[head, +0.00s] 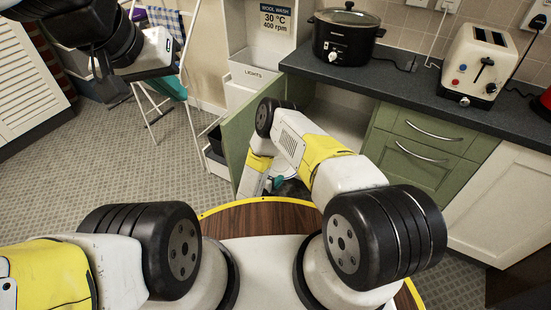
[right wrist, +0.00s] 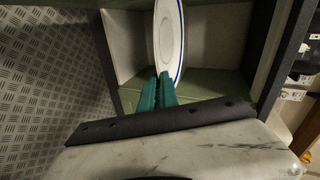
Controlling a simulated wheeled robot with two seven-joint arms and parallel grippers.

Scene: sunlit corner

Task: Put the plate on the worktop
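The plate (right wrist: 168,40) is white with a blue rim. In the right wrist view it stands on edge inside an open cupboard, seen at a steep angle. My right gripper (right wrist: 158,78) has its teal fingers close together at the plate's near lower edge and appears shut on it. In the head view the right gripper (head: 276,184) is low by the open cupboard, mostly hidden by my arm. The worktop (head: 420,85) is dark and runs above the cupboard and drawers. My left gripper (head: 152,72) is raised at upper left, away from the plate; its finger opening is unclear.
A black slow cooker (head: 346,38) and a cream toaster (head: 477,65) stand on the worktop, with clear surface between them. The green cupboard door (head: 240,125) stands open. A clothes airer (head: 190,110) stands on the floor behind my left arm.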

